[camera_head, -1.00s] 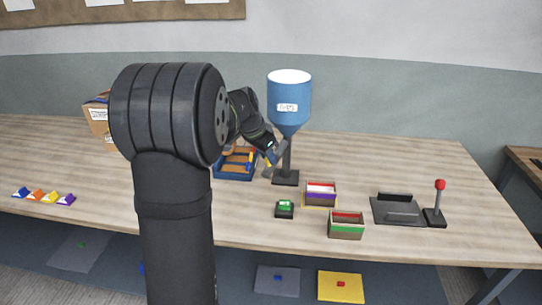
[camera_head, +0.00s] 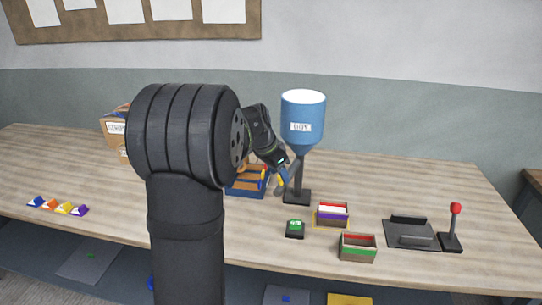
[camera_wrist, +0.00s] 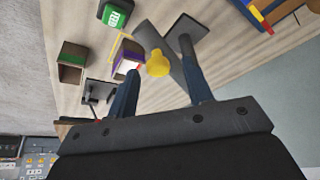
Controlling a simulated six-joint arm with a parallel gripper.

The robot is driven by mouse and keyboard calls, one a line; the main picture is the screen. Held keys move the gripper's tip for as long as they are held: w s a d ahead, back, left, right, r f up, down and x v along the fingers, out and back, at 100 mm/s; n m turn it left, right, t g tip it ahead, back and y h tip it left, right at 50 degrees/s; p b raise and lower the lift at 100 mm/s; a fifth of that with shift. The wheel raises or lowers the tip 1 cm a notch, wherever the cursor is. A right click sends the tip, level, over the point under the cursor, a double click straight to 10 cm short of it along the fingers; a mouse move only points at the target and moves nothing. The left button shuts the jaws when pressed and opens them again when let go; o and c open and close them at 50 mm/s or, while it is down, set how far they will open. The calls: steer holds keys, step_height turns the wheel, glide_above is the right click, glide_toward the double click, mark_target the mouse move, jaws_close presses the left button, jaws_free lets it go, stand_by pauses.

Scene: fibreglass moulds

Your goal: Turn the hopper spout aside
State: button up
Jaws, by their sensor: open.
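The blue hopper (camera_head: 303,125), with a white label, stands on a dark post and base (camera_head: 297,196) near the table's middle. In the wrist view, a grey spout (camera_wrist: 165,45) with a yellow knob (camera_wrist: 157,63) shows between my fingers. My gripper (camera_head: 282,178) is beside the hopper post, on its left, below the blue body. In the wrist view, my gripper (camera_wrist: 158,58) is open, with a finger on each side of the knob. I cannot tell whether either finger touches it.
A blue tray (camera_head: 246,192) lies left of the post. A green-topped device (camera_head: 295,229) and two small bins (camera_head: 332,215) (camera_head: 357,248) stand in front and to the right. A red-knobbed lever (camera_head: 455,228) is farther right. Several coloured wedges (camera_head: 57,207) lie at left.

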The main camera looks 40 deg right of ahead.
steer(key=v, duration=1.6)
steer(key=shift+a+r, duration=0.2)
steer(key=shift+r, duration=0.1)
steer(key=shift+f, duration=0.1)
steer(key=x, duration=1.7)
steer(key=shift+d+f, duration=0.15)
steer(key=shift+d, duration=0.05)
steer(key=v, duration=1.7)
steer(key=x, duration=1.7)
steer(key=shift+s+d+n, duration=0.3)
steer(key=shift+s+n, duration=0.2)
steer(key=shift+s, duration=0.2)
